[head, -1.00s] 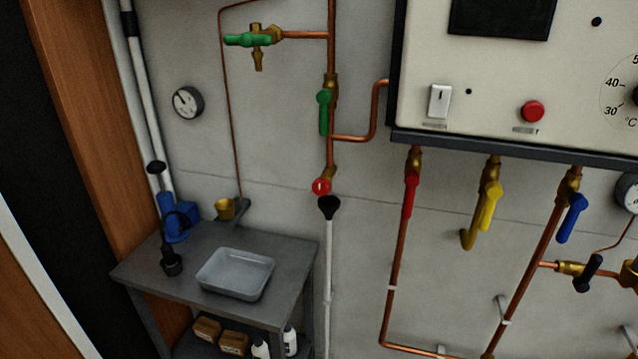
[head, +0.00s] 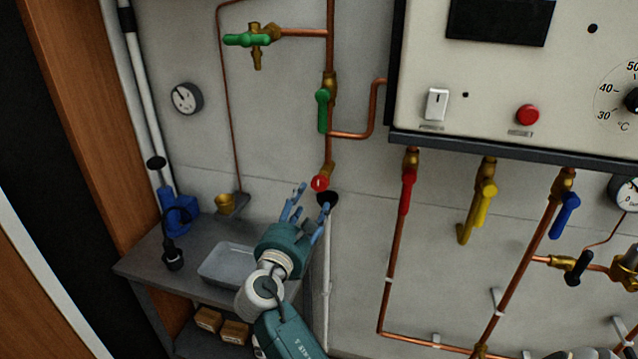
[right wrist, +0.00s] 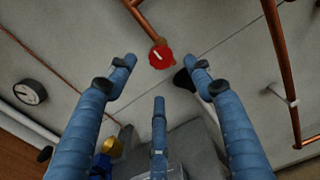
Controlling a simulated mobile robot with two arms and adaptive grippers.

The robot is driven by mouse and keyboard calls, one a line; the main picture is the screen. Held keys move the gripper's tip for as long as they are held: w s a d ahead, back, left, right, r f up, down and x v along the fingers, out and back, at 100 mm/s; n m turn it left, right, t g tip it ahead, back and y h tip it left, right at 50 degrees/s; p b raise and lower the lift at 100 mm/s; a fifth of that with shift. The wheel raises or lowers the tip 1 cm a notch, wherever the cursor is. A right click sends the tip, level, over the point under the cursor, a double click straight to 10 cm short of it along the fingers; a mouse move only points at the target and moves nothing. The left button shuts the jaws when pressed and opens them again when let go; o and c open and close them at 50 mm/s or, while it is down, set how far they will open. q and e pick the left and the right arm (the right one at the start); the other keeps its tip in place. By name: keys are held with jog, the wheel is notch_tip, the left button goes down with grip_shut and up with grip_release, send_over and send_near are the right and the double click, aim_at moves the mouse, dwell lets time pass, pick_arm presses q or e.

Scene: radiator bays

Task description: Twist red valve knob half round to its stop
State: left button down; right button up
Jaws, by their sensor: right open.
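The red valve knob (head: 320,183) sits at the lower end of a brass fitting on the vertical copper pipe, just above a black funnel (head: 327,198). A pale line marks its face. My right gripper (head: 305,206) is open and empty, just below and left of the knob in the head view. In the right wrist view the knob (right wrist: 161,56) shows beyond the spread blue fingers (right wrist: 158,80), and no finger touches it. The funnel (right wrist: 184,80) is partly hidden by a finger there. My left gripper is not in view.
A grey table (head: 140,262) with a grey tray (head: 215,262) stands below left. Green-handled valves (head: 322,110) sit above the knob. Red, yellow and blue levers hang under the white control panel (head: 480,85). A white pipe (head: 327,260) runs down from the funnel.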

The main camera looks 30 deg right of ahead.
aim_at(318, 186)
jog(key=p+x, duration=0.2)
jog(key=x, duration=0.7)
jog(key=shift+w+d+f, duration=0.1)
jog(key=shift+w+d, duration=0.2)
jog(key=shift+d, duration=0.15)
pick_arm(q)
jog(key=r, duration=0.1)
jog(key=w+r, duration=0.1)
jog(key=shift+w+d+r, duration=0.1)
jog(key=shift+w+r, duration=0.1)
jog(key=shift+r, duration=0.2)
pick_arm(e)
jog(key=c, duration=1.2)
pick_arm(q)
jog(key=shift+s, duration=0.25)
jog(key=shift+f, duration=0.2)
